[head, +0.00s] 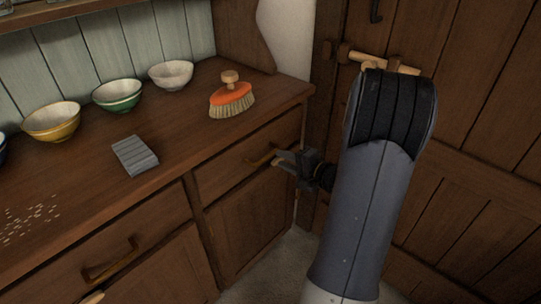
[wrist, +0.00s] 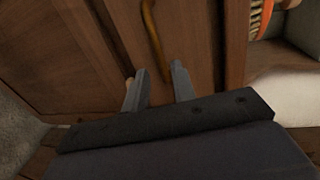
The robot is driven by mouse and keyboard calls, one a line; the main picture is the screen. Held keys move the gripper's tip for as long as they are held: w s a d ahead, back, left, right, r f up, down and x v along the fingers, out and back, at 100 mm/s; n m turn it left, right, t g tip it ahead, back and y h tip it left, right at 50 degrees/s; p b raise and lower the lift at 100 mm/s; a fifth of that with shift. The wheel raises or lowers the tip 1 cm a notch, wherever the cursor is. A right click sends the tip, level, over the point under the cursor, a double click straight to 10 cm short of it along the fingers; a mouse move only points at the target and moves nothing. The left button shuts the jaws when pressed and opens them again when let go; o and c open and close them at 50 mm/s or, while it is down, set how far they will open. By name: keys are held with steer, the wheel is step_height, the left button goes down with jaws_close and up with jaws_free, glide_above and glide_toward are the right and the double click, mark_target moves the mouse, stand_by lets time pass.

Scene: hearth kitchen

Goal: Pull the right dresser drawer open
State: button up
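The right dresser drawer (head: 235,165) has a wooden front that looks flush with the dresser. Its curved brass-coloured handle (head: 262,157) runs across the front. My gripper (head: 280,160) is at the right end of this handle in the head view. In the wrist view, my gripper (wrist: 158,80) is open, with a gap between its two grey fingers. The handle (wrist: 153,35) reaches down toward that gap, its near end close to the right finger. Whether a finger touches the handle is unclear. My arm does not cover the handle.
On the dresser top (head: 185,130) are an orange brush (head: 231,98), a grey ridged block (head: 135,155) and several bowls, including a green one (head: 117,95). The left drawer handle (head: 109,261) is at lower left. A plank door (head: 460,190) stands right, behind my arm.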

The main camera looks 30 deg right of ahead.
mark_target(270, 155)
steer(key=x, duration=0.6)
steer(key=shift+w, duration=0.1)
steer(key=shift+c, duration=0.2)
jaws_close()
